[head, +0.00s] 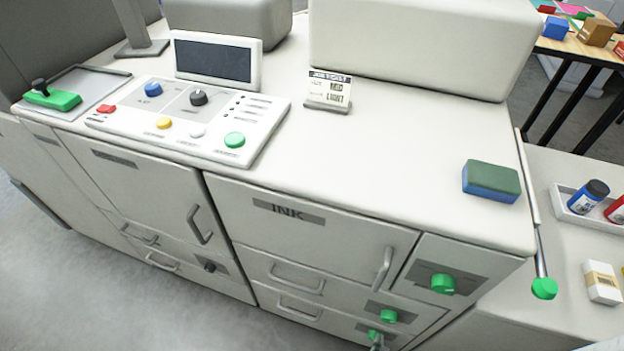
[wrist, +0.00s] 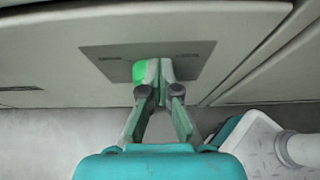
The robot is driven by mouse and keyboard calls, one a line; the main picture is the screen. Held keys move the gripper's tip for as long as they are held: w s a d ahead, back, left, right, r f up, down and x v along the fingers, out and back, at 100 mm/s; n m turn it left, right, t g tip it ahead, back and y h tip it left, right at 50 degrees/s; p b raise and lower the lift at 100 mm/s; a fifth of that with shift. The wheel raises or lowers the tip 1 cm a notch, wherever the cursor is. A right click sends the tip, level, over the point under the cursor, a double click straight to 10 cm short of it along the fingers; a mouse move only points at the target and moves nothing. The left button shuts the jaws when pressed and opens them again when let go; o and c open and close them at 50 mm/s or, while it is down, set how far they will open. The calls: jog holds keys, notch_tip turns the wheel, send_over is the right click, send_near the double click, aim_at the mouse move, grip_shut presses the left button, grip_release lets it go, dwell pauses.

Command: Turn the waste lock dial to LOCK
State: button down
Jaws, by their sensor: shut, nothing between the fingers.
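My gripper (wrist: 159,68) is shut and empty in the wrist view. Its fingertips are in front of a green dial (wrist: 139,72) and partly cover it. The dial sits on a dark grey plate (wrist: 195,53) with a small marking on each side, too blurred to read. I cannot tell whether the fingertips touch the dial. In the head view, my gripper tip (head: 378,345) shows at the bottom edge, just below the lowest green dial (head: 374,334). No WASTE label or pointer position is readable.
Two other green dials sit above it, an upper one (head: 443,284) and a middle one (head: 389,316). Drawer handles (head: 300,307) stick out to the left. A green-tipped lever (head: 544,288) projects at the right. The floor (head: 130,290) at the left is clear.

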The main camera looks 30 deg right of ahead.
jog(key=shift+s, duration=0.15)
dwell(0.5)
jog(key=shift+d+r, duration=0.1)
jog(key=shift+r, duration=0.25)
jog(key=shift+s+a, duration=0.3)
jog(key=shift+a, duration=0.1)
jog(key=shift+s+a, duration=1.7)
jog(key=shift+s, duration=0.15)
jog(key=shift+a, duration=0.1)
